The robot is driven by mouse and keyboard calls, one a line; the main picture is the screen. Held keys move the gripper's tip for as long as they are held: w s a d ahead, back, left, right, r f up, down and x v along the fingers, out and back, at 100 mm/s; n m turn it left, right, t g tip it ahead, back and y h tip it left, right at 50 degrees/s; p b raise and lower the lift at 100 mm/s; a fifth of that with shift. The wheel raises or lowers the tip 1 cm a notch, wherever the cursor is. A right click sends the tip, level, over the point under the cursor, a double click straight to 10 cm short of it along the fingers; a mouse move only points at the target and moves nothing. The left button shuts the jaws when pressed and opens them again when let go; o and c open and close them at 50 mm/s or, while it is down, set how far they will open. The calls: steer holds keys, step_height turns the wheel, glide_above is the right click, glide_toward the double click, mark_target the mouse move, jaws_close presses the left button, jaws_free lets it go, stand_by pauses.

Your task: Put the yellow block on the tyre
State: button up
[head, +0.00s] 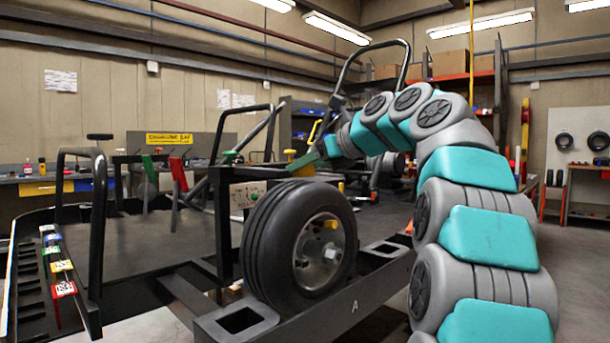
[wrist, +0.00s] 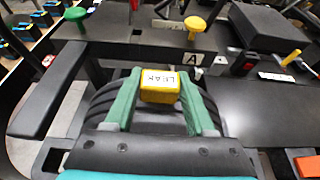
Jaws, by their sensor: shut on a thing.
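The yellow block (wrist: 159,88) has dark lettering on its face and sits between the two green fingers of my gripper (wrist: 160,78), which is shut on it. The black tyre (head: 272,238) stands upright on its wheel beside a dark frame rail in the head view. In the wrist view the tyre's tread (wrist: 101,104) shows behind and on both sides of the fingers. My gripper (head: 303,163) is above the top of the tyre in the head view. I cannot tell whether the block touches the tyre. The block is not clear in the head view.
A green knob (wrist: 75,14) and a yellow knob (wrist: 195,24) stand beyond the tyre. A dark flat panel (wrist: 275,115) lies to the right. Black tube bars (head: 99,220) rise at left in the head view. A long rail (head: 345,300) runs past the tyre.

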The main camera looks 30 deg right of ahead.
steer(key=shift+f, duration=0.4)
steer(key=o, duration=1.3)
steer(key=p+v, duration=0.1)
steer(key=v, duration=1.1)
steer(key=shift+r, duration=0.1)
